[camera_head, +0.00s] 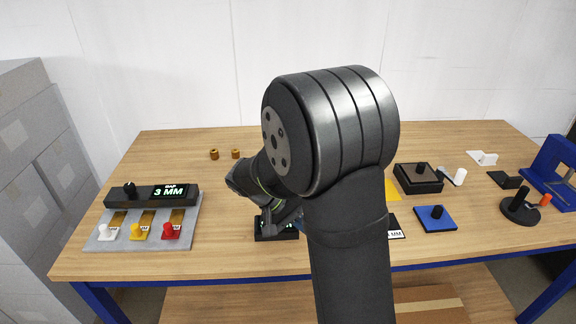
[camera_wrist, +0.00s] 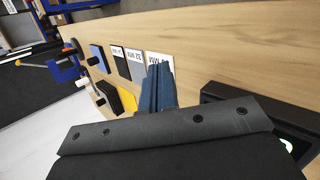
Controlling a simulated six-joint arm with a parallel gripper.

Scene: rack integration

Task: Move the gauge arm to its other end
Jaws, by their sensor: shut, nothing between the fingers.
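A black device (camera_head: 264,232) with a green-lit display lies on the table below my wrist, mostly hidden by my arm. Its dark housing (camera_wrist: 225,92) and part of its green display (camera_wrist: 290,146) show at the right in the wrist view. I cannot make out a gauge arm on it. My gripper (camera_wrist: 158,72) has blue fingers, shut together and empty, over the table beside the dark housing. I cannot tell whether they touch anything. In the head view my arm hides most of the gripper.
A console (camera_head: 150,193) reading "GAP 3 MM" stands left, with white, yellow and red pegs in front. Labelled plates (camera_wrist: 160,66) lie near my fingers. A blue plate (camera_head: 434,218), black box (camera_head: 418,178) and blue fixture (camera_head: 553,170) stand right.

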